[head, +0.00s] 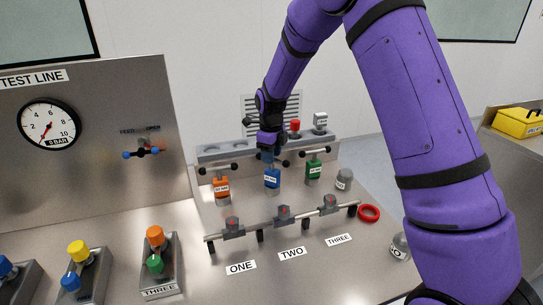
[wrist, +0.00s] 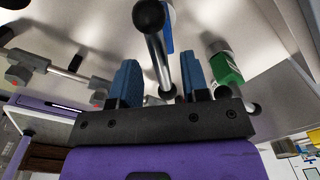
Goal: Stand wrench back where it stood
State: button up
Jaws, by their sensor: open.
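Three T-handled wrenches with steel crossbars and black ball ends stand on the bench panel in the head view: an orange one (head: 221,188), a blue one (head: 272,179) and a green one (head: 314,169). I cannot read their small labels. My gripper (head: 268,153) is right above the blue wrench and hides much of its handle. In the wrist view my gripper (wrist: 160,82) is open, with blue fingers either side of a steel crossbar (wrist: 158,55); I cannot tell whether they touch it. The green wrench (wrist: 224,62) shows to the right there.
A grey rack (head: 222,149) with round recesses stands behind, with a red-topped piece (head: 295,127) and a white-labelled piece (head: 320,121). A pipe with valves (head: 283,215) runs in front. A red ring (head: 369,212) and a grey cylinder (head: 344,180) lie right.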

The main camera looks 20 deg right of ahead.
notch_tip(320, 180, up, 11)
jog(key=s+d+r+n+t, duration=0.1)
jog(key=s+d+r+n, duration=0.2)
jog(key=s+r+n, duration=0.55)
jog(key=s+d+r+n+t, duration=0.2)
jog(key=s+n, duration=0.7)
jog(key=s, duration=0.6)
jog(key=s+d+r+n+t, duration=0.2)
jog(key=s+r+n, duration=0.2)
jog(key=s+n, duration=0.5)
jog(key=s, duration=0.6)
jog(key=shift+s+r, duration=0.2)
jog(key=shift+s, duration=0.2)
